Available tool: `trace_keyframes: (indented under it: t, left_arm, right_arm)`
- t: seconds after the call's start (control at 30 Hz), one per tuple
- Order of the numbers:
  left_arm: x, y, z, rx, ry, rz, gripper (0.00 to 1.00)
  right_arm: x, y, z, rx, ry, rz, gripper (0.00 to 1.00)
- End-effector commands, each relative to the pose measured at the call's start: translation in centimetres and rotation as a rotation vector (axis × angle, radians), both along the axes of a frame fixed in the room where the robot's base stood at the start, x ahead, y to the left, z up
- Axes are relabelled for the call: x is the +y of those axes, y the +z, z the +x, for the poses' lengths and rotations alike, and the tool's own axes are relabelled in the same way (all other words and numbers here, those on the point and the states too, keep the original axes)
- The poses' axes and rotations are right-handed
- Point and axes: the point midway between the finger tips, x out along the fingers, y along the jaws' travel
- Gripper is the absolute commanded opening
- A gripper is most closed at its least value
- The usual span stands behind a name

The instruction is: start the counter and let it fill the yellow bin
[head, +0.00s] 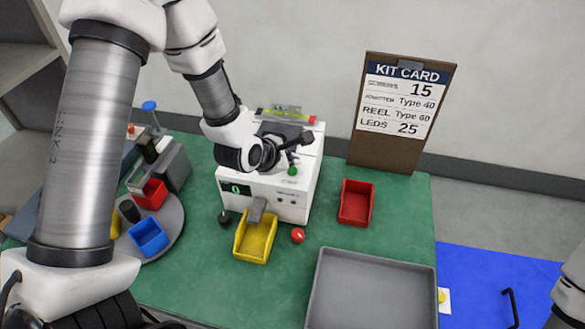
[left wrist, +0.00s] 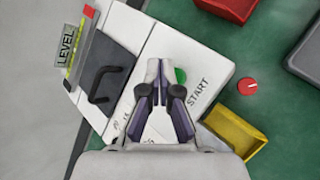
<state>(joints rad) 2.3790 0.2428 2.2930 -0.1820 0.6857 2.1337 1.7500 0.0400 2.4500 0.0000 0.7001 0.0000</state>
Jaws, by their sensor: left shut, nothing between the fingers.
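The counter (head: 312,168) is a white box on the green table with a small display (head: 236,189) reading a green 0. Its green start button (head: 292,171) is on top; in the left wrist view the button (left wrist: 181,75) lies right beside my fingertips, by the word START. My left gripper (head: 296,147) is over the counter's top, shut and empty; its fingers also show in the left wrist view (left wrist: 158,75). I cannot tell whether it touches the button. The yellow bin (head: 256,240) stands under the grey chute (head: 257,209) and looks empty. My right gripper is not in view.
A red bin (head: 356,202) and a grey tray (head: 371,290) stand to the right. A red knob (head: 297,235) and a dark knob (head: 225,217) flank the yellow bin. A round stand with a blue bin (head: 149,236) is at left. A kit card (head: 402,112) stands behind.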

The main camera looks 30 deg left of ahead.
Motion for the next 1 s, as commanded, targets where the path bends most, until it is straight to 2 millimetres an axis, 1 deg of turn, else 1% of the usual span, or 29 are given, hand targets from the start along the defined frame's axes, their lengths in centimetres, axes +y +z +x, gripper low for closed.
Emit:
trace_keyframes:
  t: [0.13, 0.37, 0.63, 1.0]
  left_arm:
    - [0.0, -0.1, 0.0, 0.000, 0.000, 0.000, 0.00]
    - [0.0, -0.9, 0.0, 0.000, 0.000, 0.000, 0.00]
    - [0.0, -0.8, -0.1, 0.000, 0.000, 0.000, 0.00]
    - [0.0, -1.2, -0.1, 0.000, 0.000, 0.000, 0.00]
  right_arm:
    - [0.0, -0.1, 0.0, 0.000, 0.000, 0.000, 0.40]
    - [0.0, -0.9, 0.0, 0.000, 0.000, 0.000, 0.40]
    - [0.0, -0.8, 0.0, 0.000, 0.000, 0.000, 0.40]
    - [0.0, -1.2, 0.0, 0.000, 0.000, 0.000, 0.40]
